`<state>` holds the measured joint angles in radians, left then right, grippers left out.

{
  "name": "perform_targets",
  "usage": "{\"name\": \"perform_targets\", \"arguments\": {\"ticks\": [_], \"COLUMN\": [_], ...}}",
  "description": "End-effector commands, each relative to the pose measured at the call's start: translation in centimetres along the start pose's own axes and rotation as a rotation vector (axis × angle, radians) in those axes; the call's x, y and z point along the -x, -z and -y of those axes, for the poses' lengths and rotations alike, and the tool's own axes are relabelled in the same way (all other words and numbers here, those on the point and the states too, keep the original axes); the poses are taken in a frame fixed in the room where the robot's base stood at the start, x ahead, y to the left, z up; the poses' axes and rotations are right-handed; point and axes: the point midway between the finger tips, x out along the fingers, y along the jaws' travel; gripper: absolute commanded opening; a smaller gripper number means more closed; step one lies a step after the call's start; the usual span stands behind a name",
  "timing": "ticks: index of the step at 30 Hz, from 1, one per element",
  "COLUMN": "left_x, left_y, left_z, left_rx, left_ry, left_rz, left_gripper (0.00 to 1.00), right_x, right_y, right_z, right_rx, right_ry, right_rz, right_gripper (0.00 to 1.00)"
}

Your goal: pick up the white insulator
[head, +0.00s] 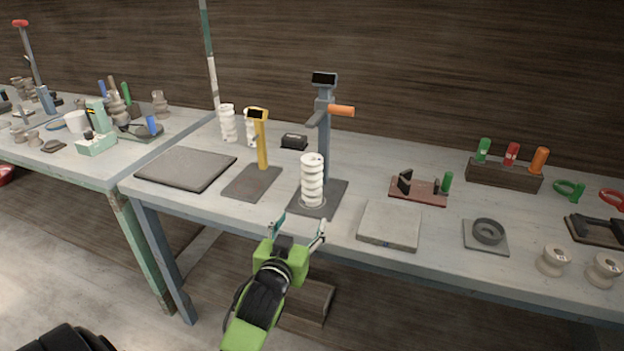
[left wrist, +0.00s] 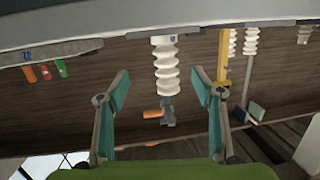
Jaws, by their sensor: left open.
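A white ribbed insulator (head: 312,180) stands upright on the dark base of a grey press stand (head: 323,125) with an orange handle. In the left wrist view, where the scene appears upside down, the insulator (left wrist: 166,66) shows between and beyond my fingers. My left gripper (head: 299,229) is open and empty at the table's front edge, just short of the insulator. Its teal-padded fingers (left wrist: 160,90) are spread wide. Two similar white insulators stand at the back left, one in the open (head: 227,123) and one partly hidden (head: 250,130). My right gripper is not in view.
A yellow stand (head: 262,145) is close on the left, with a dark flat mat (head: 186,168) beyond it. A grey slab (head: 390,226) lies to the right. A red-based fixture (head: 418,191) sits behind the slab. Bare tabletop lies in front of the press.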

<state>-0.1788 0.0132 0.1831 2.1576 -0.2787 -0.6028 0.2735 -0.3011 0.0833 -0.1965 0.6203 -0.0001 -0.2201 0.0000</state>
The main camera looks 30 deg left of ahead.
Motion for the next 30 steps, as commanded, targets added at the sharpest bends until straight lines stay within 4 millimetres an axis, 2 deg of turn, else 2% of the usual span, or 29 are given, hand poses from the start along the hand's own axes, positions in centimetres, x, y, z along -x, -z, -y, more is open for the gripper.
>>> {"name": "perform_targets", "arguments": {"ticks": [1,3,7,18,30], "left_x": [-0.7,-1.2,-2.1,-8.4,-11.4], "left_y": [1.5,3.0,4.5,5.6,6.3], "left_z": [0.5,1.0,1.3,1.5,1.4], "left_rx": [0.013,0.024,0.033,0.032,0.031], "left_ry": [0.011,0.020,0.025,0.025,0.025], "left_rz": [-0.054,-0.111,-0.161,-0.163,-0.163], "left_gripper": [0.61,0.61,0.61,0.61,0.61], "right_x": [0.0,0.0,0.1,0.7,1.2], "right_y": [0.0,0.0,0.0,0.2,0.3], "right_z": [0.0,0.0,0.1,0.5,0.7], "right_rx": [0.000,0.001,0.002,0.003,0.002], "right_ry": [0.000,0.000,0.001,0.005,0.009], "right_rz": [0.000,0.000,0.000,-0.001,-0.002], "right_gripper": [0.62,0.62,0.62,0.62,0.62]}}
